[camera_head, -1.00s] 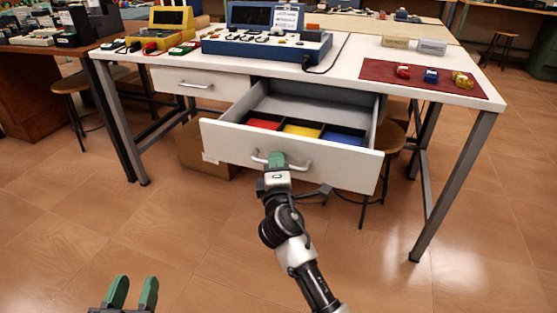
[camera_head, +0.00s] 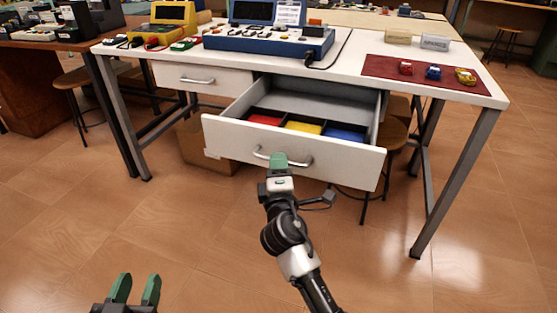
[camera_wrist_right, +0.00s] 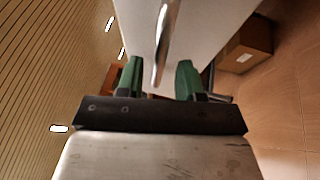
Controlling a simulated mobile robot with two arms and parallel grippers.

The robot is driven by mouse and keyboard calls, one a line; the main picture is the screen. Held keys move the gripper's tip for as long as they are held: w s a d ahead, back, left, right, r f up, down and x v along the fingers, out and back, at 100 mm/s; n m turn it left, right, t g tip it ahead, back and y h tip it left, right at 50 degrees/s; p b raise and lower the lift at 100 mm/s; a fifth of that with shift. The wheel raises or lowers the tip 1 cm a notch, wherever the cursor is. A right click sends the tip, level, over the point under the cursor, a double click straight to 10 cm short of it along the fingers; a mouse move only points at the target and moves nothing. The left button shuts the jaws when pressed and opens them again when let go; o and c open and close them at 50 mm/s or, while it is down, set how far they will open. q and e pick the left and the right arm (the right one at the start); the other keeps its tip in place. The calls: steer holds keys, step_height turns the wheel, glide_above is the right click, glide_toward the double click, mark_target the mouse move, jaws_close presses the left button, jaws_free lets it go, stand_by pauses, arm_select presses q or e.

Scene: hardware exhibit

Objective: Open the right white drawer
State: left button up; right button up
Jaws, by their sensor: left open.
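The right white drawer (camera_head: 225,139) is pulled out from under the white table, and its inside shows red, yellow and blue compartments. Its metal handle (camera_head: 303,162) runs across the drawer front. My right gripper (camera_head: 278,160) is at the handle, with green fingertips in front of the drawer. In the right wrist view, its two fingers (camera_wrist_right: 159,78) are apart, with the handle (camera_wrist_right: 166,40) in the gap between them and space on both sides. My left gripper (camera_head: 136,288) is open and empty, low at the left, above the floor.
A closed left drawer (camera_head: 215,80) sits beside the open one. The table (camera_head: 350,65) carries instruments and a red mat (camera_head: 390,70) with small toy cars. A cardboard box (camera_head: 195,150) and stools stand underneath. The floor in front is clear.

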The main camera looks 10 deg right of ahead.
arm_select(q)
steer(key=shift+f, duration=0.2)
arm_select(e)
steer(key=v, duration=0.8)
steer(key=shift+s, duration=0.25)
